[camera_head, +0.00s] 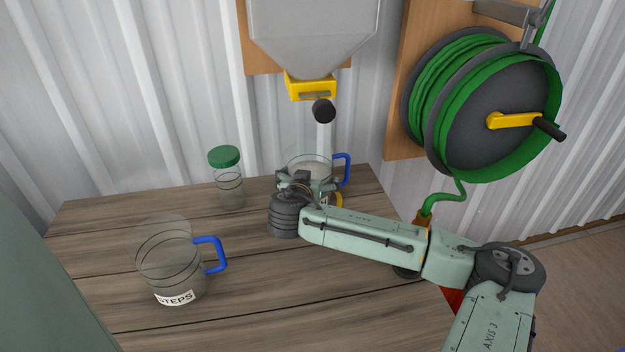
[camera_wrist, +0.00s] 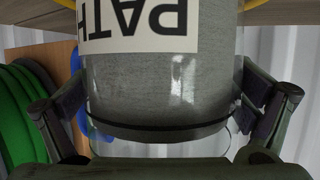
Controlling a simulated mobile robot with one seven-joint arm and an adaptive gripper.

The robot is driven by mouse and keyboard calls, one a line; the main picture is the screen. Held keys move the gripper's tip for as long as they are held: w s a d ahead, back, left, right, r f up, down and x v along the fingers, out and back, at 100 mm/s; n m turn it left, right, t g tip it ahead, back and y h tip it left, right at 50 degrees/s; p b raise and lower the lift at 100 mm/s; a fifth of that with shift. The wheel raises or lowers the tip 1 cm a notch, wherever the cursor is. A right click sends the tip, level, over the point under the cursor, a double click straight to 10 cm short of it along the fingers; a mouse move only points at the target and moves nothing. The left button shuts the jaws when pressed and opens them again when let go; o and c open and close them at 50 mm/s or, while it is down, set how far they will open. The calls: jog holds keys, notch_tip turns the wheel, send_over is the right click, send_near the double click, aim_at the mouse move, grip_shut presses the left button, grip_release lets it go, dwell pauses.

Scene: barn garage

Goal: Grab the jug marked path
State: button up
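The jug marked PATH (camera_head: 309,164) stands at the back of the wooden table below the grey hopper. It is clear, with a blue handle (camera_head: 343,168) on its right and grey contents. The wrist view shows its PATH label (camera_wrist: 137,25) upside down and its grey-filled body (camera_wrist: 160,95) between my fingers. My gripper (camera_head: 312,186) is at the jug's near side, one finger along each side of it. My gripper also fills the sides of the wrist view (camera_wrist: 160,95). No clear gap shows, but I cannot tell whether the fingers press on it.
A clear jug marked STEPS (camera_head: 165,262) with a blue handle stands at the front left. A green-lidded jar (camera_head: 229,185) stands left of my gripper. The hopper (camera_head: 313,25) and its yellow outlet (camera_head: 310,86) hang above. A green hose reel (camera_head: 485,105) is at the right.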

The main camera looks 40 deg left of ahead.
jog(key=c, duration=1.6)
jog(key=shift+r, duration=0.15)
jog(key=shift+c, duration=0.4)
